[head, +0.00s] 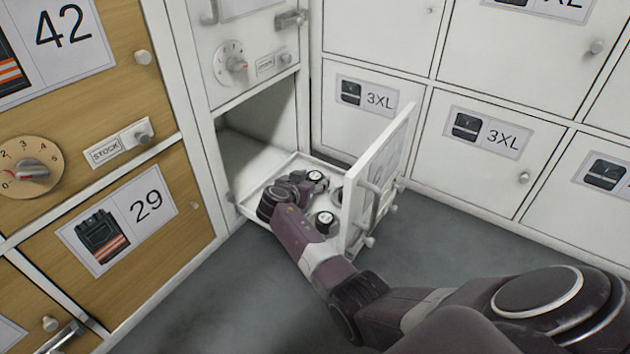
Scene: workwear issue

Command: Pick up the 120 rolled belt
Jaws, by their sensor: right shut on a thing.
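A white pull-out drawer (352,200) stands open from the lower part of a white locker and holds dark rolled belts with pale round tops. My right gripper (312,183) is inside the drawer, shut on a dark rolled belt (317,175) near the drawer's middle. Whether that belt is lifted off the drawer floor I cannot tell. Another rolled belt (325,219) sits nearer to me beside my arm, and a further one (338,194) shows partly near the drawer front. Size marks on the belts are too small to read. My left gripper is out of view.
The upright drawer front (392,160) with its handle stands right of the gripper. Wooden lockers (150,230) marked 42 and 29 are at left. White 3XL lockers (487,133) are behind and right. The grey floor (440,245) is clear.

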